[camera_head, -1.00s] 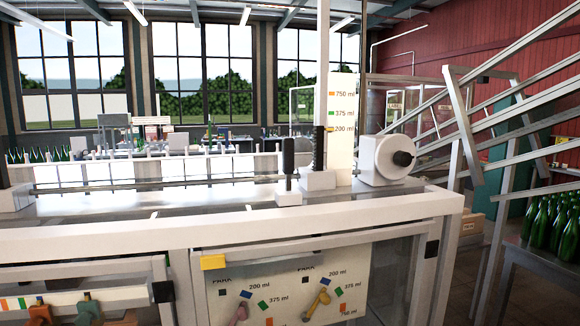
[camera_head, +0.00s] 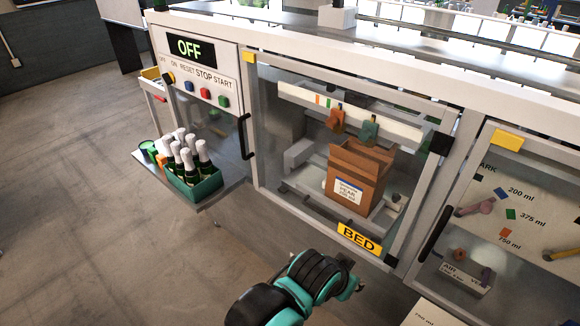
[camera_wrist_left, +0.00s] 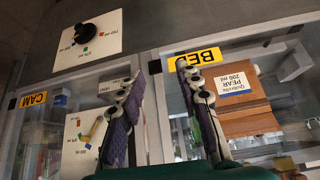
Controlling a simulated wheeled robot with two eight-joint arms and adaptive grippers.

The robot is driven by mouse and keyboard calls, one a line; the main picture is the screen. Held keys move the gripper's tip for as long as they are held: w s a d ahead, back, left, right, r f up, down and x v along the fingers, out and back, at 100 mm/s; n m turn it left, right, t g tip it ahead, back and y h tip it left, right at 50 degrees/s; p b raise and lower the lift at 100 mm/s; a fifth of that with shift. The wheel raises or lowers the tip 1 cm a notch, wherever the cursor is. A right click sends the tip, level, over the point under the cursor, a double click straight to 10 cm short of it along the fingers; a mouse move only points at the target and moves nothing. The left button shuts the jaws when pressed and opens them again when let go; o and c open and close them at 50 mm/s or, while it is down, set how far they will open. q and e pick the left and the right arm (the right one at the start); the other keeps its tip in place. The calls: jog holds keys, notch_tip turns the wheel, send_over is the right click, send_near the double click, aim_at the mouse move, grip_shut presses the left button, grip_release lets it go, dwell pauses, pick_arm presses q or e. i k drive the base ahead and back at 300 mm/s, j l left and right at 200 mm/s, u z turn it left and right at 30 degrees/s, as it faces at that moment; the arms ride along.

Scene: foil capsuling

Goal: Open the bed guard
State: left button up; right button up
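The bed guard (camera_head: 290,130) is a clear panel in a pale frame at the machine's front, and it looks shut. A yellow BED label (camera_head: 359,238) sits on its lower edge; the label also shows in the left wrist view (camera_wrist_left: 193,59). Behind the panel stands a brown carton (camera_head: 360,175), also seen in the left wrist view (camera_wrist_left: 235,100). My left gripper (camera_head: 352,284) is just below and in front of the label. In the left wrist view its two fingers (camera_wrist_left: 160,75) are apart with nothing between them. My right gripper is not in view.
A green crate of bottles (camera_head: 195,180) stands on a side shelf. Dark vertical handles (camera_head: 247,137) stick out from the front. Another clear panel (camera_head: 510,235) is at the right. The floor at left is clear.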

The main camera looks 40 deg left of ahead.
aim_at(441, 143)
jog(key=u, duration=1.25)
jog(key=i+j+u, duration=0.15)
jog(key=i, duration=0.35)
jog(key=l, duration=0.05)
